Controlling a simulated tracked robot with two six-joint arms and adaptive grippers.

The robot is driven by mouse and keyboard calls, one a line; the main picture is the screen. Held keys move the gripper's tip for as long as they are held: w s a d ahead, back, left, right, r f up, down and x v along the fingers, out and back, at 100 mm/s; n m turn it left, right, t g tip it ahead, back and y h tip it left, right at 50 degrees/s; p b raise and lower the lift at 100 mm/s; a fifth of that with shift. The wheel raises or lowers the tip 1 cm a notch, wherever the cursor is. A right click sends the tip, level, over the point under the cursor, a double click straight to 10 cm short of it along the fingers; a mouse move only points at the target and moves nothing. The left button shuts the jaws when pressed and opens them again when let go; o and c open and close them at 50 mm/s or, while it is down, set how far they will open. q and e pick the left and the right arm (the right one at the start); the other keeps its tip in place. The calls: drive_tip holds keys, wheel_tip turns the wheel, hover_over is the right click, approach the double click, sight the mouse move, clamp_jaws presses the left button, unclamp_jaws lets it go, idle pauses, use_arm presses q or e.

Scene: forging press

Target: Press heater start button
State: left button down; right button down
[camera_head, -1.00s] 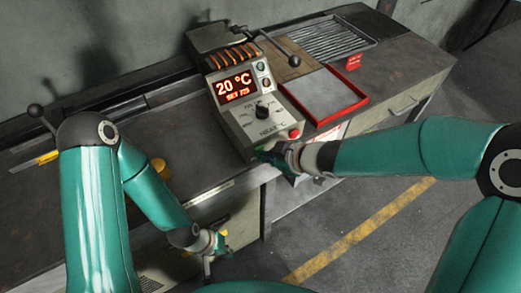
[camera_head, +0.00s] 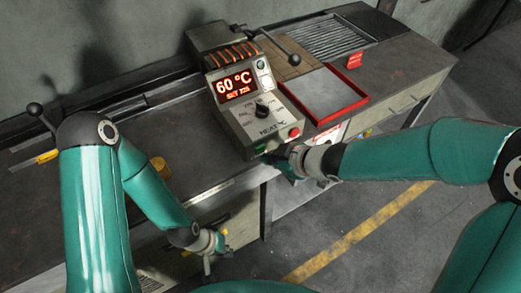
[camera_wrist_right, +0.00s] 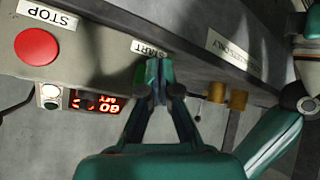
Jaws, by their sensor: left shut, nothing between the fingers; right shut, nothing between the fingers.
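The heater control box (camera_head: 252,110) stands on the bench, its display (camera_head: 236,87) reading 60 °C with a set value below. The green start button (camera_head: 259,150) is at the box's lower front corner. The red stop button (camera_head: 294,132) is to its right and also shows in the right wrist view (camera_wrist_right: 36,46). My right gripper (camera_head: 272,158) is shut and empty beside the start button. In the right wrist view its fingertips (camera_wrist_right: 152,70) are by the START label (camera_wrist_right: 149,48) and hide the button; contact is unclear. My left gripper (camera_head: 212,258) is shut and empty before the bench.
A red-rimmed tray (camera_head: 346,108) lies to the right on the bench. A yellow cylinder (camera_head: 158,168) is partly hidden by my left arm.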

idle(0.3)
drive_tip(key=shift+s+d+b, duration=0.3)
drive_tip(key=shift+s+d, duration=0.45)
drive_tip(key=shift+s, duration=0.3)
drive_tip(key=shift+s+d+b, duration=0.25)
drive_tip(key=shift+s+d, duration=0.5)
drive_tip(key=shift+s, duration=0.25)
drive_tip(key=s+d+f+m+g+h, duration=0.1)
drive_tip(key=s+d+f+m, duration=0.2)
drive_tip(key=f, duration=0.5)
drive_tip(key=s+d+f+m+g+h, duration=0.1)
drive_tip(key=s+d+f+m+g, duration=0.1)
drive_tip(key=s+d+f+m, duration=0.2)
drive_tip(key=s+d+f+m+g+h, duration=0.1)
drive_tip(key=s+d+f+m+g, duration=0.1)
drive_tip(key=s+f+m, duration=0.5)
drive_tip(key=shift+d+f+m+h, duration=0.3)
drive_tip(key=shift+d+f+m, duration=0.7)
drive_tip(key=shift+f, duration=2.1)
drive_tip(key=shift+a, duration=0.2)
